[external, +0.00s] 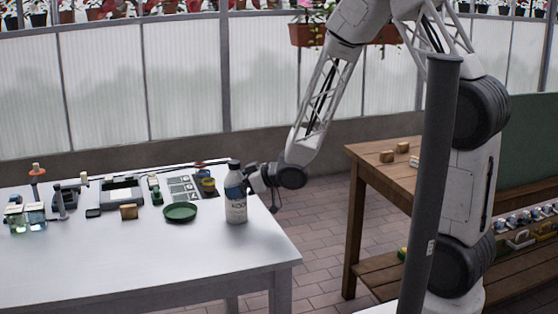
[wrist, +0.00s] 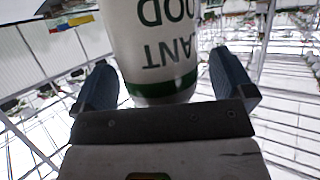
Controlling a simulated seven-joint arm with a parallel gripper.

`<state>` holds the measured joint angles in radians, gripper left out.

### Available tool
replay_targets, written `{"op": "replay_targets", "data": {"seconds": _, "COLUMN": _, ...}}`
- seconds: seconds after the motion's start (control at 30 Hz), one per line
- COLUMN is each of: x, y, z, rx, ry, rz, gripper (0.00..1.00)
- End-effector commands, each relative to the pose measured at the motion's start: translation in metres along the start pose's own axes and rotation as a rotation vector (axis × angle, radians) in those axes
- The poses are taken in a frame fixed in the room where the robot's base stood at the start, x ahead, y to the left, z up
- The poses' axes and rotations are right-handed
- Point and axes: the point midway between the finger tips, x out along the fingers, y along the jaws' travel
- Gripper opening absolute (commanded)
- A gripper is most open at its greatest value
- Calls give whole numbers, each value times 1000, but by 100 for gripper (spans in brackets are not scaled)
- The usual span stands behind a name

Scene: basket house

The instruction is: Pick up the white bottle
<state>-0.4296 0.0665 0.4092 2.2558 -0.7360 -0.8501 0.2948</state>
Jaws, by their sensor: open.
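The white bottle (external: 236,207) stands upright on the white table (external: 150,262) near its right edge. It has a dark cap and a blue-grey label band. In the wrist view the bottle (wrist: 158,50) shows large, with dark lettering and a green band, between the two fingers. My gripper (external: 252,183) is at the bottle's right side in the external view. In the wrist view my gripper (wrist: 165,90) is open, with one finger on each side of the bottle. I cannot tell whether the fingers touch it.
A green dish (external: 180,212) lies left of the bottle. A small brown block (external: 129,211), clear bottles (external: 35,217) and other small items stand along the table's back and left. The front of the table is clear. A wooden bench (external: 352,218) stands to the right.

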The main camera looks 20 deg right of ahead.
Motion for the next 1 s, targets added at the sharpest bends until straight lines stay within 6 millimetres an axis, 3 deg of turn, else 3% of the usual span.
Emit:
{"op": "replay_targets", "data": {"seconds": 0.2, "x": 9, "y": 0, "z": 0, "rx": -1, "ry": 0, "rz": 0, "gripper": 100}}
{"op": "replay_targets", "data": {"seconds": 0.77, "x": 10, "y": 0, "z": 0, "rx": -1, "ry": 0, "rz": 0, "gripper": 100}}
{"op": "replay_targets", "data": {"seconds": 1.0, "x": 10, "y": 0, "z": 0, "rx": -1, "ry": 0, "rz": 0, "gripper": 63}}
